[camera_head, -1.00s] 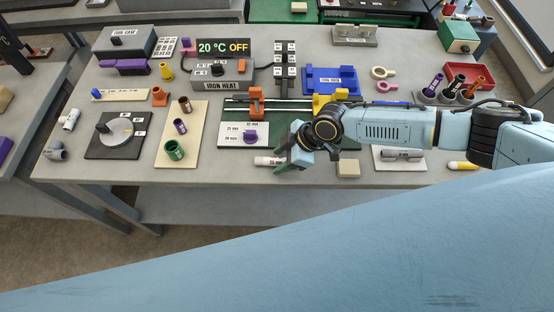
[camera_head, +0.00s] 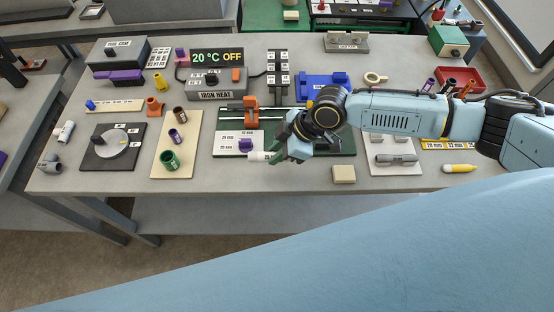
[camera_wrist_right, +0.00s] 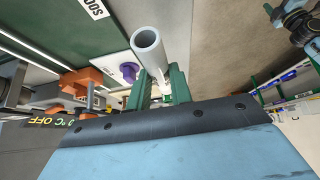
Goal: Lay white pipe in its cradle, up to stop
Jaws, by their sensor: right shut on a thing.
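My right gripper (camera_head: 285,152) is shut on the white pipe (camera_head: 260,156), whose end sticks out to the left over the near edge of the white dial plate. In the right wrist view the pipe (camera_wrist_right: 148,45) shows its round hollow end beyond the green fingers (camera_wrist_right: 160,92). The green-based rail fixture (camera_head: 232,114) with its orange clamp (camera_head: 250,112) lies just behind the gripper. My arm hides part of this fixture, and I cannot make out the cradle or its stop. My left gripper is not in view.
The white plate with a purple knob (camera_head: 245,145) is beside the pipe. A beige block (camera_head: 344,174) lies near the front edge. A grey pipe piece (camera_head: 397,160) rests on a white plate to the right. The blue fixture (camera_head: 322,85) stands behind my arm.

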